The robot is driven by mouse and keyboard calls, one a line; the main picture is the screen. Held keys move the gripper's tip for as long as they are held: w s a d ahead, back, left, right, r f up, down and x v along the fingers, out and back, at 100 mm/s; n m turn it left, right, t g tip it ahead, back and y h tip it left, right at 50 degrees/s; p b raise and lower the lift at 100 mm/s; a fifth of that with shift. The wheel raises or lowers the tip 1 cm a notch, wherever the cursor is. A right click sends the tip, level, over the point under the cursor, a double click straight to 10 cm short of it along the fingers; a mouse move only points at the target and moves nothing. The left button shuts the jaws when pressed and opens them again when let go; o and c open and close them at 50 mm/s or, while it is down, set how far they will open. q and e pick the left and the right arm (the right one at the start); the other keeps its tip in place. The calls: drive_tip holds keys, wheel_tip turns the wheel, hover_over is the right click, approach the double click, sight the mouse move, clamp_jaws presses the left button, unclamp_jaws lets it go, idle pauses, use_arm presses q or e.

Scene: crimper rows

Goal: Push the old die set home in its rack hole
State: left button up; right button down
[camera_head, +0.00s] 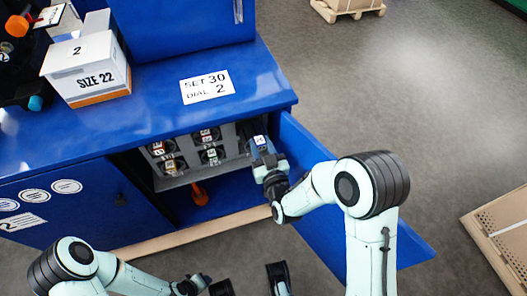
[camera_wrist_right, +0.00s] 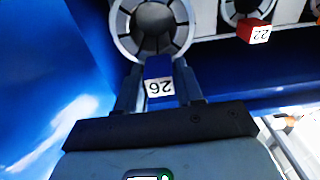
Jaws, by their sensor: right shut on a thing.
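The old die set, a blue block labelled 26 (camera_wrist_right: 159,82), is between the fingers of my right gripper (camera_wrist_right: 158,92). In the right wrist view it is at the lower edge of a round rack hole (camera_wrist_right: 152,28); how deep it sits cannot be told. In the head view my right gripper (camera_head: 262,150) reaches into the cabinet at the right end of the grey rack (camera_head: 174,183), with the blue die set (camera_head: 259,141) at its tip. My left gripper (camera_head: 222,288) is low at the bottom edge, away from the rack, partly cut off.
Several other labelled die sets sit in the rack, one red, labelled 22 (camera_wrist_right: 260,34). An orange-handled tool (camera_head: 199,194) is below the rack. A SIZE 22 box (camera_head: 88,75) stands on top.

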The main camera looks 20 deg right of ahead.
sight(253, 126)
use_arm(q)
drive_tip(key=shift+w+a+f, duration=0.15)
drive_tip(key=shift+w+f, duration=0.05)
drive_tip(key=shift+w, duration=0.15)
use_arm(e)
drive_tip(key=shift+w+a+r, duration=0.1)
drive_tip(key=shift+w+r, duration=0.15)
drive_tip(key=shift+w, duration=0.75)
use_arm(q)
drive_tip(key=shift+f+b, duration=0.6)
drive_tip(key=shift+b, duration=0.05)
idle(0.9)
drive_tip(key=shift+f+b, duration=1.05)
drive_tip(key=shift+f, duration=0.2)
use_arm(e)
drive_tip(key=shift+w+a, duration=0.1)
drive_tip(key=shift+w, duration=3.2)
